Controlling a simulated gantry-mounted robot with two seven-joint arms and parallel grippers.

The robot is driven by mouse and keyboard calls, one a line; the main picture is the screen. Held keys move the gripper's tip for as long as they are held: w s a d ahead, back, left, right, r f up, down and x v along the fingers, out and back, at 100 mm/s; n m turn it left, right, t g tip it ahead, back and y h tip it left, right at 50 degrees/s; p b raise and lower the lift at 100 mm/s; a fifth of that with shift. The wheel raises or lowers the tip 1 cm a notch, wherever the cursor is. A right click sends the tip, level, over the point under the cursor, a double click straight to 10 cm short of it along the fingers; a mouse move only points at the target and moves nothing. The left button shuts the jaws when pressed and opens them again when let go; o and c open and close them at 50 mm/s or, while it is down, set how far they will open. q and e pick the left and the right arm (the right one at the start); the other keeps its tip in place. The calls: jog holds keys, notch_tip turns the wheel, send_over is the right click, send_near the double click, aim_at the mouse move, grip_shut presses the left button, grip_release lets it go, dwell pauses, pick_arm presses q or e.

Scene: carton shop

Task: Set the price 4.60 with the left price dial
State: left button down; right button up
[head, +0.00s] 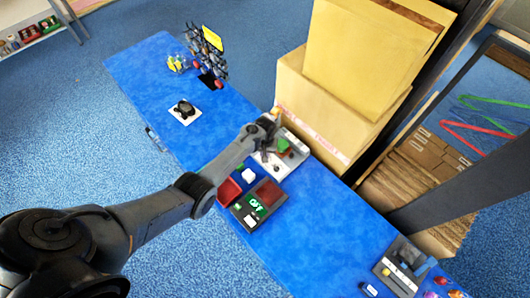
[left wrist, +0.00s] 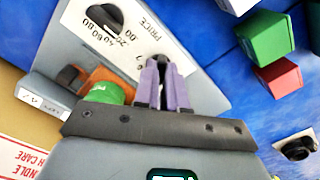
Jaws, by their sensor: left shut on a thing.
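The price panel (left wrist: 185,60) is a white sloped plate marked PRICE, and in the head view it sits by the tall cartons (head: 297,153). One black dial knob (left wrist: 103,17) with printed numbers such as 20 and 80 stands free on it. My left gripper (left wrist: 162,72) has its purple fingers closed over the panel's other dial, which I take as the left price dial; the fingers hide its knob and most of its scale, so its setting cannot be read. In the head view my left gripper (head: 271,127) is over the panel. My right gripper is not in view.
An orange and green item (left wrist: 103,93) lies close beside the gripper. Large cartons (head: 320,110) rise behind. A black knob on a white plate (head: 193,117) stands on the clearer left of the blue table.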

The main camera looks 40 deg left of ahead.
pick_arm(q)
jog(key=shift+m, duration=0.6)
jog(key=c, duration=1.2)
grip_release()
jog(key=shift+r, duration=0.1)
jog(key=shift+r+p, duration=0.35)
jog(key=shift+r, duration=0.15)
notch_tip(320, 180, up, 10)
jog(key=p, duration=0.1)
jog(key=shift+f, duration=0.15)
